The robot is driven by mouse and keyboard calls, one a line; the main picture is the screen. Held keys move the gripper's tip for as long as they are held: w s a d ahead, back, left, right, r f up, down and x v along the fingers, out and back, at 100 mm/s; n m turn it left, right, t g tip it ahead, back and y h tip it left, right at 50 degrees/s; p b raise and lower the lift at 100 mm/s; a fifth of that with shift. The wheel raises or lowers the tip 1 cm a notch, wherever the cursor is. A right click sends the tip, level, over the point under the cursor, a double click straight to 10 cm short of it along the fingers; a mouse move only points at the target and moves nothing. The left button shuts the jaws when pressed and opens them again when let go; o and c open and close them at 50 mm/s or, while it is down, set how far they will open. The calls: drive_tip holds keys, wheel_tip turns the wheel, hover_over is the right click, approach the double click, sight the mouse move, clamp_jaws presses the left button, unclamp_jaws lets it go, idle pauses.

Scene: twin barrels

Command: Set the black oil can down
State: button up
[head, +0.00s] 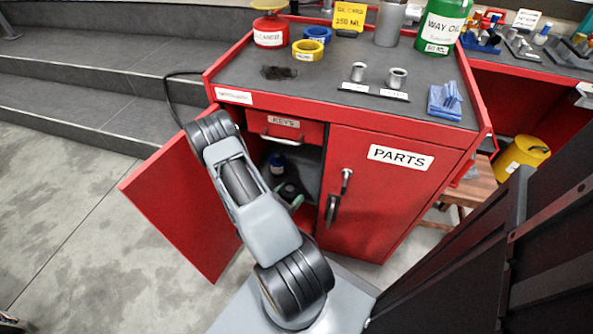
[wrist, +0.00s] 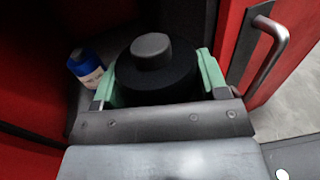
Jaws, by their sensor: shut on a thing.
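The black oil can (wrist: 157,80) is round, with a dark grey cap on top. My gripper (wrist: 158,68) is shut on it, with a green finger pad on each side. In the head view the can (head: 290,188) and my gripper (head: 296,203) show small inside the open red cabinet (head: 300,165), partly hidden by my arm. The can looks about upright. Its base is hidden, so I cannot tell whether it touches the cabinet floor.
A blue-capped bottle (wrist: 86,65) stands left of the can inside the cabinet. A metal handle (wrist: 268,52) on a red panel is close on the right. The open red door (head: 180,210) hangs left of my arm. The PARTS door (head: 380,200) is shut.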

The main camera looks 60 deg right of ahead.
drive_tip(key=w+d+b, duration=0.2)
drive_tip(key=d, duration=0.7)
drive_tip(key=w+d+b, duration=0.2)
drive_tip(key=w+d, duration=0.1)
drive_tip(key=d, duration=0.5)
drive_tip(key=shift+w+d+f+b, duration=0.15)
drive_tip(key=shift+f+b, duration=0.9)
drive_tip(key=shift+f, duration=0.75)
drive_tip(key=shift+s+d+f+b, duration=0.15)
drive_tip(key=shift+f+b, duration=0.85)
drive_tip(key=shift+f, duration=0.75)
drive_tip(key=shift+w+d, duration=0.1)
drive_tip(key=shift+w, duration=0.05)
drive_tip(key=shift+r, duration=0.1)
drive_tip(key=o, duration=1.1)
drive_tip(key=shift+f, duration=0.2)
drive_tip(key=shift+r, duration=0.1)
